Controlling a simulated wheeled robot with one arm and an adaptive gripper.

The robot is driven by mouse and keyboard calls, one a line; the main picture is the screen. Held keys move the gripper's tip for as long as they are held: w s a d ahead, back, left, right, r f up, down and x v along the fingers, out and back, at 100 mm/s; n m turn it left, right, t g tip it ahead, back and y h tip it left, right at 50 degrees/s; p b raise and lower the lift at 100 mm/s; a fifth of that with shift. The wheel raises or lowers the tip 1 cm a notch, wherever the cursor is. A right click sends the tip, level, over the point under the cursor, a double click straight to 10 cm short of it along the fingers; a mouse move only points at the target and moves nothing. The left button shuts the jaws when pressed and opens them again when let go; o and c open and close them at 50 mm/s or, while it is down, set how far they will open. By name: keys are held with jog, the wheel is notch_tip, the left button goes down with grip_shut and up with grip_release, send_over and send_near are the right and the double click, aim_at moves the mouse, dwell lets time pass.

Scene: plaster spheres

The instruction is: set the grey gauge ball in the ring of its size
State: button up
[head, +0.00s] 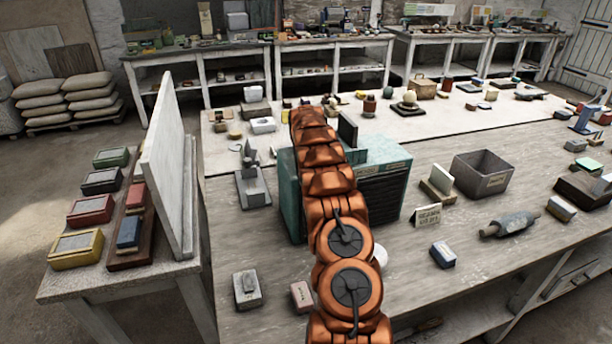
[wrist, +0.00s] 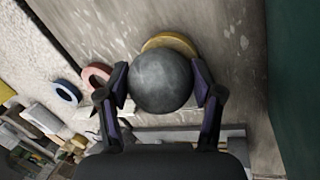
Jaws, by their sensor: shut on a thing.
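In the wrist view my gripper (wrist: 160,74) is shut on the grey gauge ball (wrist: 161,88), with one dark finger on each side. A yellow ring (wrist: 171,40) shows past the ball's upper edge, mostly hidden by it. I cannot tell whether the ball touches that ring or hangs above it. A pink ring (wrist: 95,72) lies to the left, partly behind the left finger. A blue ring (wrist: 66,91) lies farther left. In the head view my arm hides the gripper, and I make out neither the ball nor the rings.
A teal cabinet (head: 289,195) stands on the bench behind my arm; a teal surface (wrist: 293,80) fills the wrist view's right edge. A grey bin (head: 482,176), a small sign (head: 428,216) and a rolling pin (head: 510,224) are to the right. A white board (head: 165,160) stands at left.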

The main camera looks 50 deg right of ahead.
jog(key=o, duration=1.8)
jog(key=shift+c, duration=0.2)
jog(key=shift+r, duration=2)
